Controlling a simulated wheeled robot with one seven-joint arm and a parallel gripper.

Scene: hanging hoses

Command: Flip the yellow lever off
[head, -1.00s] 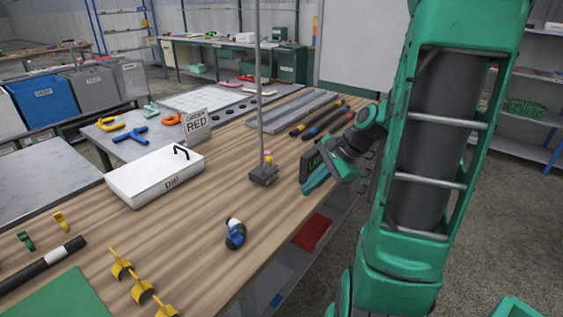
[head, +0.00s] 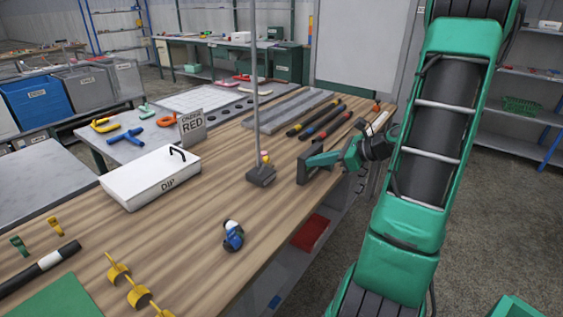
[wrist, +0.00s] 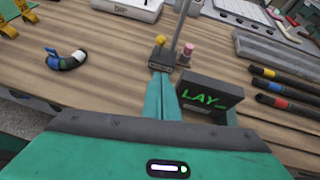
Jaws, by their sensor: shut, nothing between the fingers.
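A small yellow knob (wrist: 160,40), which looks like the tip of the yellow lever, stands at the dark block (wrist: 160,60) under the grey post. A pink knob (wrist: 188,48) stands just right of it. In the head view the block (head: 261,176) is mid-bench, and the post partly hides the knobs. Whether the lever is on or off I cannot tell. My gripper (wrist: 163,76) is shut and empty, its fingers pointing at the block from the near side. In the head view my gripper (head: 312,160) is right of the block, apart from it.
A dark display box (wrist: 212,98) with green letters "LAY" stands close right of my fingers. Dark hoses (head: 322,122) lie behind it. A blue-and-black hose piece (head: 232,236) and a white DIP box (head: 150,178) are to the left. The thin post (head: 256,80) rises high.

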